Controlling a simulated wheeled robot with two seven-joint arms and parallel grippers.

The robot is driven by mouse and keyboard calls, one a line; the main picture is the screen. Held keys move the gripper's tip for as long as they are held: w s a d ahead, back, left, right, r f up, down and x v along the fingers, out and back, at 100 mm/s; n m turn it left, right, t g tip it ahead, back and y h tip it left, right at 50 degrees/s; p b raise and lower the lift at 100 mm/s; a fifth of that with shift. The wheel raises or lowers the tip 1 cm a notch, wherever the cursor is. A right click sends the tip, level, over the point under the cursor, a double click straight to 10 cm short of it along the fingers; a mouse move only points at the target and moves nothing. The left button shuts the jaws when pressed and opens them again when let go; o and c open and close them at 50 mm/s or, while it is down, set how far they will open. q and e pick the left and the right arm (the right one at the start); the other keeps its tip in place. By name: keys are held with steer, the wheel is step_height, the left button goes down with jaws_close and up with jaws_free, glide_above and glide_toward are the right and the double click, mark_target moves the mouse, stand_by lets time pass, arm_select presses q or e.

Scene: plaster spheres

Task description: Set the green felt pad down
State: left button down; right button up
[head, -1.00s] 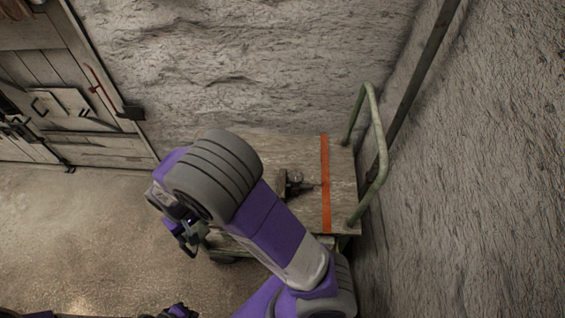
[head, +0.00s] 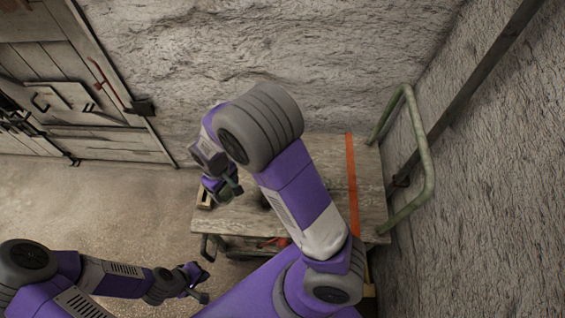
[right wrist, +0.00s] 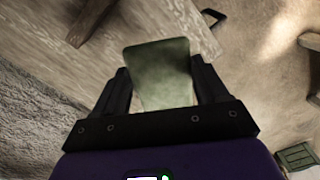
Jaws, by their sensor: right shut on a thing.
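The green felt pad (right wrist: 162,72) stands out between the two black fingers of my right gripper (right wrist: 160,88) in the right wrist view. The fingers are shut on its sides. In the head view my right gripper (head: 228,189) is over the left end of the wooden cart top (head: 374,205), and the pad is hard to make out there. I cannot tell the height of the pad above the boards. My left gripper (head: 203,283) is at the lower left, over the floor, with its fingers apart and nothing between them.
A small wooden piece (head: 204,197) is at the cart's left end, close to my right gripper. An orange stripe (head: 351,175) crosses the cart top. A green rail (head: 424,150) rises at its right end, near the rough wall. My right arm hides part of the cart.

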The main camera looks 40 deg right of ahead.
arm_select(q)
steer(key=shift+s+r+p, duration=0.2)
steer(key=shift+r+p, duration=0.9)
steer(key=shift+r, duration=0.05)
steer(key=shift+s+r+p, duration=0.15)
steer(key=shift+r+p, duration=0.9)
steer(key=shift+r, duration=0.1)
arm_select(e)
steer(key=s+d+f+n, duration=0.2)
steer(key=d+n, duration=0.8)
steer(key=n, duration=0.2)
steer(key=s+d+f+n, duration=0.2)
steer(key=d+f+n, duration=0.1)
steer(key=d+n, duration=0.7)
steer(key=shift+d+n, duration=0.2)
steer(key=shift+n, duration=1)
steer(key=shift+s, duration=0.1)
arm_select(q)
steer(key=shift+r, duration=0.2)
step_height(320, 180, down, 4)
steer(key=b, duration=0.4)
steer(key=shift+f, duration=0.15)
arm_select(e)
step_height(320, 180, down, 6)
steer(key=shift+r, duration=0.15)
arm_select(q)
steer(key=shift+r+p, duration=0.25)
steer(key=shift+p, duration=0.05)
